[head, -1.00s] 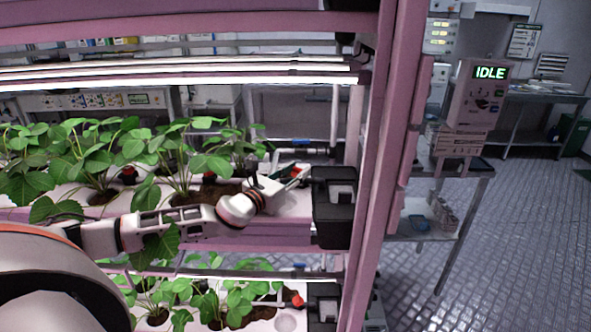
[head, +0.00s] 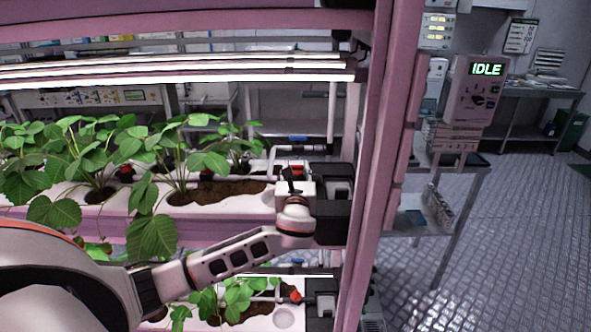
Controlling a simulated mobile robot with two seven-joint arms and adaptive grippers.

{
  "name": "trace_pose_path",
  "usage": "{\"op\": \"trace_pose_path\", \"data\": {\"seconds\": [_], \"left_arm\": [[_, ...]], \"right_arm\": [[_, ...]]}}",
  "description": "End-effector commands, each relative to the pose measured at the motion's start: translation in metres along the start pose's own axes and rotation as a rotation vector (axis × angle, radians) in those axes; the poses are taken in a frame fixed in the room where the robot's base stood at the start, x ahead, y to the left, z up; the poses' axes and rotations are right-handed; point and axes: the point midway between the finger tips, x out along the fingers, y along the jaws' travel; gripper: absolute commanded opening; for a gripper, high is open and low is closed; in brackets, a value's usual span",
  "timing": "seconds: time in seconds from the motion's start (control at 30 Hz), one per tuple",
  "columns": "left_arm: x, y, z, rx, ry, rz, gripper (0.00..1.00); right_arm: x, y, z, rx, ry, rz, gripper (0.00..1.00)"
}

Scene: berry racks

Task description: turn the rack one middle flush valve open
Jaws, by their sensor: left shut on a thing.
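The middle flush valve's red handle (head: 298,169) shows at the right end of the middle planting channel (head: 240,214), beside a black box (head: 332,181). My left gripper (head: 294,175) reaches it from the front, its arm coming up from the lower left. Its dark fingers are shut on the red handle. The fingers and wrist hide most of the valve, so its exact angle cannot be told. My right gripper is not in view.
Leafy strawberry plants (head: 95,150) fill the channel to the left. A lower channel has another red valve handle (head: 295,296). A pink rack post (head: 380,160) stands close on the right. Beyond it, a unit reading IDLE (head: 477,95) stands over a side table.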

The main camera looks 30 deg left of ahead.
Motion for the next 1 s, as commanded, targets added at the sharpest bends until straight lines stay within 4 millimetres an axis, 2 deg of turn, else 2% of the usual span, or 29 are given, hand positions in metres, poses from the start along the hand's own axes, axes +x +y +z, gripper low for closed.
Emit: {"op": "trace_pose_path", "data": {"seconds": [0.5,0.53,0.57,1.0], "left_arm": [[0.001,0.0003,0.0039,-0.001,-0.007,0.019,0.09],[0.001,0.0003,0.0039,-0.001,-0.007,0.019,0.38],[0.0009,0.0003,0.0038,-0.001,-0.007,0.019,0.46],[-0.0048,-0.0007,0.001,-0.001,-0.003,0.017,0.47]], "right_arm": [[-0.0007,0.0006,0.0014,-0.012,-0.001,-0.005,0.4],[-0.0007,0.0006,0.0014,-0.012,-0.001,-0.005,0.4],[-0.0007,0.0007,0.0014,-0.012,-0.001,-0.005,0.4],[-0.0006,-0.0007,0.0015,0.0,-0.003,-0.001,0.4]]}}
